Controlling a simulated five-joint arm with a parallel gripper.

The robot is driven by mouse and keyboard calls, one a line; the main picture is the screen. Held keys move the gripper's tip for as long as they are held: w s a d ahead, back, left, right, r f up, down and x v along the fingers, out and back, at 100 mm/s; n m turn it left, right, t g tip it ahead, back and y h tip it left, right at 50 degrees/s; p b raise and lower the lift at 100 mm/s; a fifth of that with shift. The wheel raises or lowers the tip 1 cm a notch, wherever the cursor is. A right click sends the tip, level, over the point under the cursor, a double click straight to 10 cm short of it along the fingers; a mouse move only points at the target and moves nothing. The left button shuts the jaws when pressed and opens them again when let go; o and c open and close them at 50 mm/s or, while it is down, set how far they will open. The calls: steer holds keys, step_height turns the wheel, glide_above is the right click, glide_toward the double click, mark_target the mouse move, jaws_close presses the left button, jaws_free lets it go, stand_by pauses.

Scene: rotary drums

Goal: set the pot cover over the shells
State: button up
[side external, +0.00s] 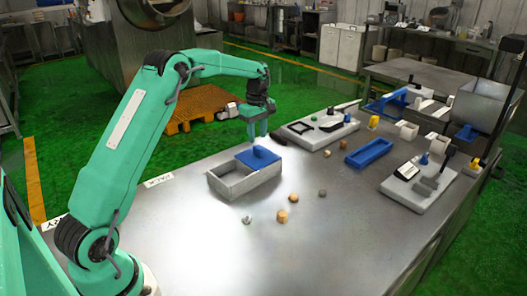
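A blue flat cover with a raised knob (259,158), which looks like the pot cover, lies over the back right part of a pale grey open-topped box (232,188). The front left part of the box is uncovered, and its inside looks empty from here. My gripper (257,138) points down just above the knob; a small gap seems to show between them. Its fingers are too small to tell whether they are open. Small rounded pieces, possibly the shells, lie on the table: a whitish one (247,219), an orange-tan one (282,216), a tan one (294,198) and a dark one (323,193).
A blue tray (368,153) lies to the right. White boards with tools stand at the back (318,130) and right (418,187). More small pieces (327,154) and a dark bar (278,139) lie behind the box. The front of the metal table (330,250) is clear.

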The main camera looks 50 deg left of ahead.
mark_target(258, 148)
steer(key=shift+f, duration=3.05)
jaws_close()
